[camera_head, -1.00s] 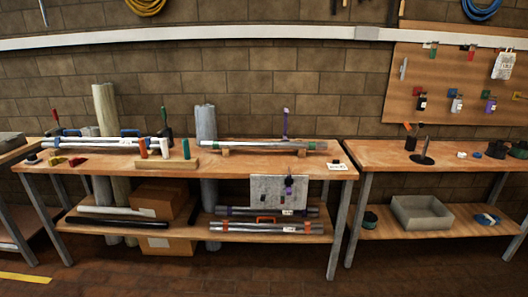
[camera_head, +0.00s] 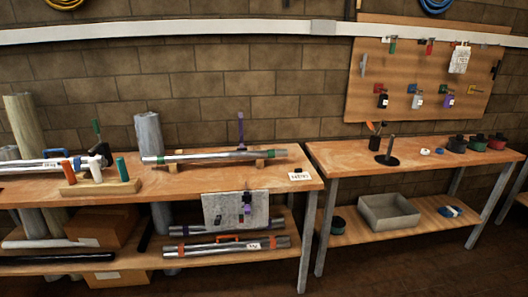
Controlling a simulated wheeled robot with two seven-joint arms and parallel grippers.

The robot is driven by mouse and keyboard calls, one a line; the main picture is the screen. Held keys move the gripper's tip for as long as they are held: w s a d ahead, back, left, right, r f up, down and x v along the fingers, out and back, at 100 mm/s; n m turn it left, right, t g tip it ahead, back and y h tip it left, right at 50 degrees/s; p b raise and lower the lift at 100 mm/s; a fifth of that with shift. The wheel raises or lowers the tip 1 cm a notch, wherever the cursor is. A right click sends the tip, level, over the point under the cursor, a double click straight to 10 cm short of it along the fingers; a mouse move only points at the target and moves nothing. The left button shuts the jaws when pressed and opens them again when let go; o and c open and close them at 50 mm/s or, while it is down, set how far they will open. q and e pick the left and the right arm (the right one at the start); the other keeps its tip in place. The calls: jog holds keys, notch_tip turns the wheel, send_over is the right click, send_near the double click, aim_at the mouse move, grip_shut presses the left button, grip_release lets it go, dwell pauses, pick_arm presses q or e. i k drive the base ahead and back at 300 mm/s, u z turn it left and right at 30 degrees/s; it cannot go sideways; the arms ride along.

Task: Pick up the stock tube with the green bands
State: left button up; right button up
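The stock tube with the green bands (camera_head: 212,156) is a long grey metal tube. It lies on wooden rests on the left workbench top (camera_head: 220,176), right of the middle of that bench. Neither of my grippers is in view.
On the shelf below lie a tube with purple bands (camera_head: 215,228) and a tube with orange bands (camera_head: 215,246). A purple upright clamp (camera_head: 241,130) stands behind the green-banded tube. A wooden block with coloured handles (camera_head: 100,187) is left. A second bench (camera_head: 345,156) stands right.

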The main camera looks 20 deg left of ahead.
aim_at(204, 157)
jog(key=z, duration=0.3)
jog(key=i, duration=0.95)
jog(key=u, duration=0.35)
jog(key=i, duration=0.75)
jog(key=u, duration=0.5)
